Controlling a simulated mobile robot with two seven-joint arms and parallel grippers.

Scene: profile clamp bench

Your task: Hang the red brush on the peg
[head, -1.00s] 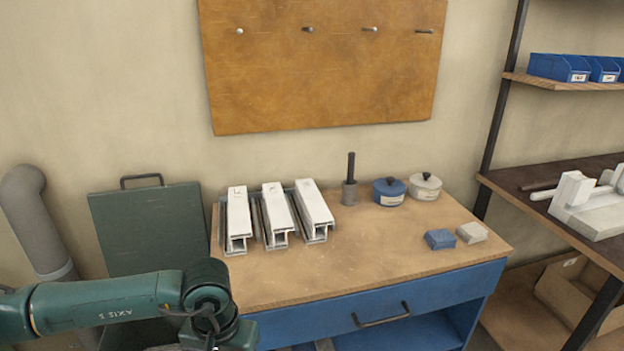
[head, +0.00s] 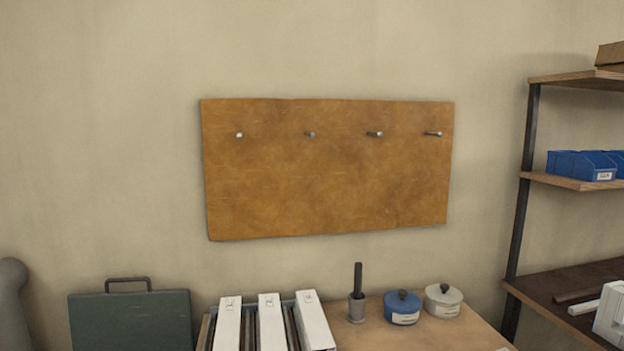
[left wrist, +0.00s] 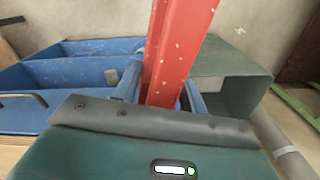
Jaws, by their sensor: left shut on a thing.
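A long red piece with white specks (left wrist: 178,50), apparently the red brush, stands up between the fingers of my left gripper (left wrist: 163,92) in the left wrist view. The gripper is shut on it. Its upper end runs out of the picture and no bristles show. In the head view a brown board (head: 325,190) hangs on the wall with a row of several pegs: far left (head: 240,135), second (head: 310,134), third (head: 375,134) and far right (head: 433,133). All the pegs are bare. Neither gripper shows in the head view.
Below the board, the bench (head: 390,335) carries white profiles (head: 270,320), a dark-handled tool in a grey cup (head: 357,308), a blue pot (head: 402,308) and a grey pot (head: 443,302). Shelving (head: 565,182) stands at right. The wall around the board is clear.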

